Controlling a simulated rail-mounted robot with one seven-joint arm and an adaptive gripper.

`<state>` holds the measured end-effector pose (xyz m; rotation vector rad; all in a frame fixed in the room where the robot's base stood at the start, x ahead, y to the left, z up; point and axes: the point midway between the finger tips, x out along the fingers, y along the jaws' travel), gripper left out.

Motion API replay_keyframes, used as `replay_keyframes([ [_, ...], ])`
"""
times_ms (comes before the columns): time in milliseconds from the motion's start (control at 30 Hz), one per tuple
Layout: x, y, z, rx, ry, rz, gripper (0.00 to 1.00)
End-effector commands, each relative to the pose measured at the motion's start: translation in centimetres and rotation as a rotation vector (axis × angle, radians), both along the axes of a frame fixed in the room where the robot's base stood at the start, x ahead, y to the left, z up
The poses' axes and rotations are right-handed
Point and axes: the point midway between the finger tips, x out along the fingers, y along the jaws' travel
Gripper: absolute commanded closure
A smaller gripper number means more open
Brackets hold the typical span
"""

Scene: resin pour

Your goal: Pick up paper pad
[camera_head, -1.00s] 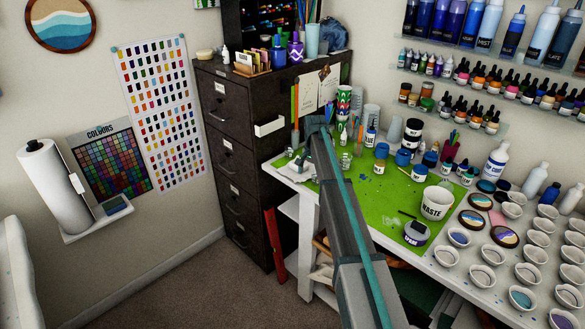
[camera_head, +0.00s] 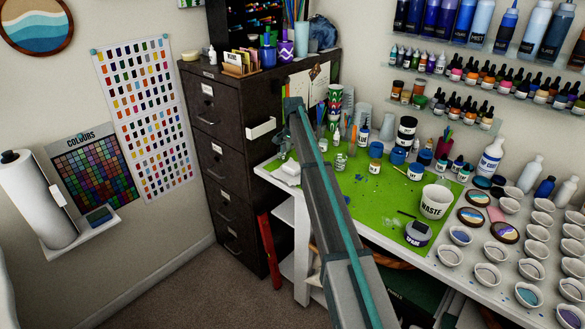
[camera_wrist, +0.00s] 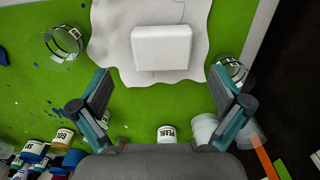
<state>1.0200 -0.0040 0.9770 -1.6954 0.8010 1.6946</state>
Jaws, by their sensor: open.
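The paper pad appears to be the thick white rounded block (camera_wrist: 161,47) in the wrist view, lying on a white wavy-edged sheet (camera_wrist: 110,50). In the head view the white pad (camera_head: 289,171) lies at the left end of the worktable, by the cabinet. My gripper (camera_wrist: 158,79) is open and empty, seen from above in the wrist view. Its two fingers are spread wider than the pad, one toward each side, below it in the picture. The gap from fingers to pad cannot be judged. In the head view my arm hides most of the gripper.
Clear cups (camera_wrist: 64,42) and (camera_wrist: 229,73) stand on either side of the sheet on the green mat (camera_wrist: 45,100). Small labelled jars (camera_wrist: 167,134) stand at the bottom of the wrist view. The dark filing cabinet (camera_head: 216,150) rises at the table's left end.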

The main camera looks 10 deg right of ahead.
Motion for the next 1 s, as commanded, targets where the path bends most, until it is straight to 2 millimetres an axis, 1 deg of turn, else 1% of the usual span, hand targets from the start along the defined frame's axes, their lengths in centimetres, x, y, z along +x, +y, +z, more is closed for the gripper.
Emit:
replay_keyframes([
  [133,0.0,0.1,-1.2,0.0,0.002,0.0,0.0],
  [333,0.1,0.2,-4.0,0.0,0.002,0.0,0.0],
  [433,0.1,0.2,-4.6,0.0,0.001,0.0,0.0],
  [600,0.1,0.2,-4.7,0.0,0.0,0.0,0.0],
  [633,0.1,0.2,-4.7,0.0,0.0,0.0,0.02],
  [867,0.1,0.2,-4.7,0.0,0.0,0.0,0.4],
  [967,0.1,0.2,-4.7,0.0,0.0,0.0,0.41],
  [1000,0.1,0.2,-4.7,0.0,0.0,0.0,0.45],
])
